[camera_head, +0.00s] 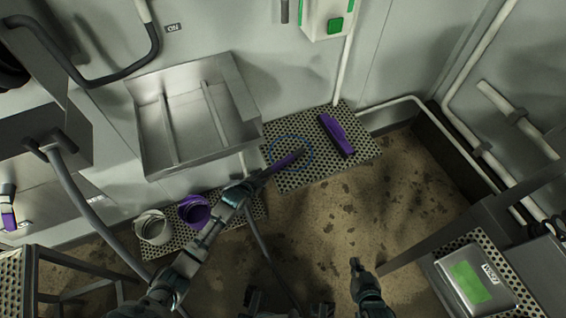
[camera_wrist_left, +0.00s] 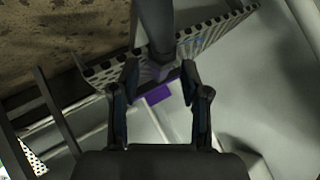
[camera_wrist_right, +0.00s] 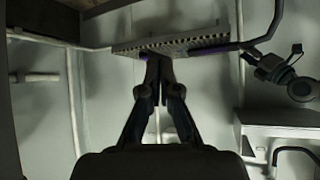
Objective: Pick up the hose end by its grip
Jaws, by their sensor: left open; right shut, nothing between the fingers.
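The hose end shows in the head view as a dark nozzle (camera_head: 303,150) with a purple grip (camera_head: 282,163), over the perforated shelf. My left gripper (camera_head: 257,180) is right at the lower end of that purple part. In the left wrist view, a grey tube (camera_wrist_left: 156,30) comes down from the top, with a purple part (camera_wrist_left: 158,94) between the open fingers of the left gripper (camera_wrist_left: 160,85). I cannot tell whether the fingers touch it. My right gripper (camera_head: 356,264) is shut and empty, low over the floor; its fingertips meet in the right wrist view (camera_wrist_right: 159,72).
A steel sink (camera_head: 190,165) is on the wall at left. Perforated shelving (camera_head: 300,178) holds a purple bar (camera_head: 337,136), a purple bucket (camera_head: 194,210) and a white bucket (camera_head: 153,227). A bench with a green-labelled box (camera_head: 476,284) stands right. The brown floor (camera_head: 400,195) is clear.

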